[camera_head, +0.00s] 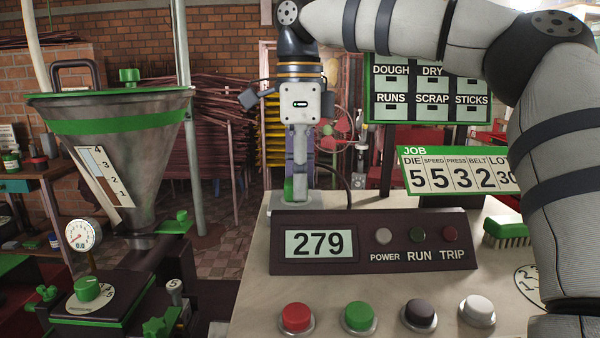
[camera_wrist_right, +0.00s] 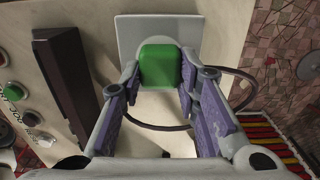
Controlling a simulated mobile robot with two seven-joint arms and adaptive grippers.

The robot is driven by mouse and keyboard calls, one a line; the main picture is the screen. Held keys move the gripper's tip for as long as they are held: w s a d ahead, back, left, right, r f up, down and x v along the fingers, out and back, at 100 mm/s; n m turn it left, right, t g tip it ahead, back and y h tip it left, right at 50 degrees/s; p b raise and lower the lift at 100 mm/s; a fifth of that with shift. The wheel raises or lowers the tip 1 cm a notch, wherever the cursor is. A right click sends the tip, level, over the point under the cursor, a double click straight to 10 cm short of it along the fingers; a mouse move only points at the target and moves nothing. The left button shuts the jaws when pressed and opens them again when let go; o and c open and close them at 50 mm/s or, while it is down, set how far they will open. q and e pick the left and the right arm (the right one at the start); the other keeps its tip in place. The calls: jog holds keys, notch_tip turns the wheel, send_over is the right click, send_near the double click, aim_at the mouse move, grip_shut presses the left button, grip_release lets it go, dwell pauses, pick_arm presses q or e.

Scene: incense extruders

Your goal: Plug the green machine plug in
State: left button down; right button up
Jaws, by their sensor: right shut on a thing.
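The green plug (camera_wrist_right: 160,66) is between the two fingertips of my right gripper (camera_wrist_right: 160,78), which is shut on it. A light grey square plate (camera_wrist_right: 128,35) lies directly beyond the plug on the pale worktop. I cannot tell whether the plug is seated in it or just above it. In the head view my right gripper (camera_head: 299,190) points down behind the display panel, with a bit of the green plug (camera_head: 288,187) showing at its left. The panel hides part of the plate. My left gripper is in neither view.
The dark display panel (camera_head: 375,240) reading 279 stands just in front of my right gripper. A dark cable (camera_wrist_right: 232,108) loops around beneath the fingers. A job board (camera_head: 455,170) and a green brush (camera_head: 507,232) are to the right; a steel hopper (camera_head: 110,160) is at left.

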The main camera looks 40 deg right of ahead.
jog(key=o, duration=1.2)
jog(key=shift+c, duration=0.2)
notch_tip(320, 180, up, 12)
